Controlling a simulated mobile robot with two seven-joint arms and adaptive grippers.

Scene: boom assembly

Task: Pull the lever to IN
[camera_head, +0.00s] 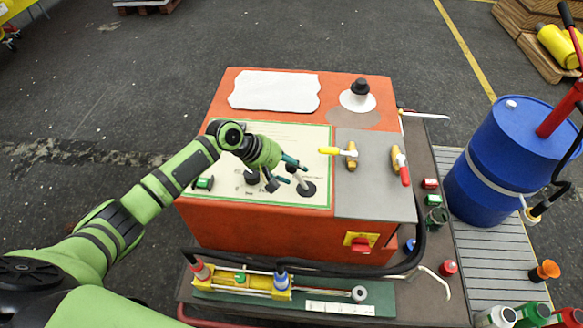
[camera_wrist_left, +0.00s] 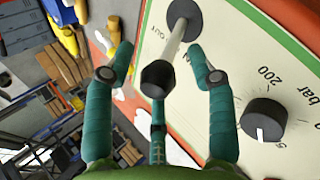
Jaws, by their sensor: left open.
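The lever has a silver rod, a round black base (camera_head: 307,188) and a black knob (camera_wrist_left: 158,79). It stands on the cream control panel (camera_head: 315,140) of an orange box. In the left wrist view the rod (camera_wrist_left: 175,42) slants from its base towards me. The word OUT is printed beside the base; other lettering is partly hidden. My left gripper (camera_head: 291,170) is over the panel at the lever. In the left wrist view its teal fingers (camera_wrist_left: 160,76) are spread on either side of the knob, with visible gaps. My right gripper is not in view.
A black dial (camera_wrist_left: 264,119) with a bar scale sits beside the lever. Yellow and red valve handles (camera_head: 350,154) stand on the grey plate to the right. A black hose (camera_head: 330,267) runs along the box's front. A blue drum (camera_head: 505,155) stands at right.

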